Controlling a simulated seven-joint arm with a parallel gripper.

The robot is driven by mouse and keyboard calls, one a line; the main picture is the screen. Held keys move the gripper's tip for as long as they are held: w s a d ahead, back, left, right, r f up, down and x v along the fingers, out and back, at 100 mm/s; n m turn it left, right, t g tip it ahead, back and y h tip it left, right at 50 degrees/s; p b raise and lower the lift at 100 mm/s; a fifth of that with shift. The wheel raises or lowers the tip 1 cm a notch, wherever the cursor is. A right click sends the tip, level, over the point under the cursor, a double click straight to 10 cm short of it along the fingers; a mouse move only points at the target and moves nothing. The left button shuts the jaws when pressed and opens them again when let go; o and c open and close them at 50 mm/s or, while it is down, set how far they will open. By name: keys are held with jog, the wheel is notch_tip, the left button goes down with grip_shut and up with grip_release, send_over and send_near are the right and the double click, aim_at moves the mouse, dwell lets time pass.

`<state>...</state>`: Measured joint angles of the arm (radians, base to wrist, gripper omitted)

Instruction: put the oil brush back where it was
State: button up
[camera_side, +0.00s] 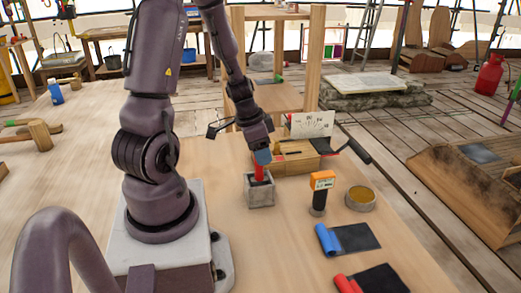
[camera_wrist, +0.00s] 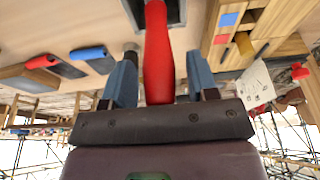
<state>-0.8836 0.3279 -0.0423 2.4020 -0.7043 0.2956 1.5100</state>
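A red-handled brush (camera_side: 258,173) stands upright in a square grey stone pot (camera_side: 260,193); its lower end is hidden inside the pot. My gripper (camera_side: 262,157) is directly above the pot, pointing down around the top of the handle. In the wrist view the red handle (camera_wrist: 158,55) lies between the two blue fingers of my gripper (camera_wrist: 160,80), with a visible gap on each side. The fingers are open and do not seem to touch it. The grey pot (camera_wrist: 178,12) shows partly at the top edge of the wrist view.
A wooden block with slots (camera_side: 297,163) and a white dial card (camera_side: 312,124) stand behind the pot. To the right are an orange-topped tool (camera_side: 321,182) and a round yellow tin (camera_side: 360,197). Blue-handled (camera_side: 327,240) and red-handled (camera_side: 347,284) black pieces lie in front.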

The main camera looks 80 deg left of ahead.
jog(key=v, duration=1.2)
jog(key=d+r+t, duration=0.1)
jog(key=d+r, duration=0.4)
jog(key=d, duration=0.5)
jog(key=d+r+t, duration=0.1)
jog(key=d+r, duration=0.4)
jog(key=d, duration=0.5)
jog(key=shift+w, duration=0.25)
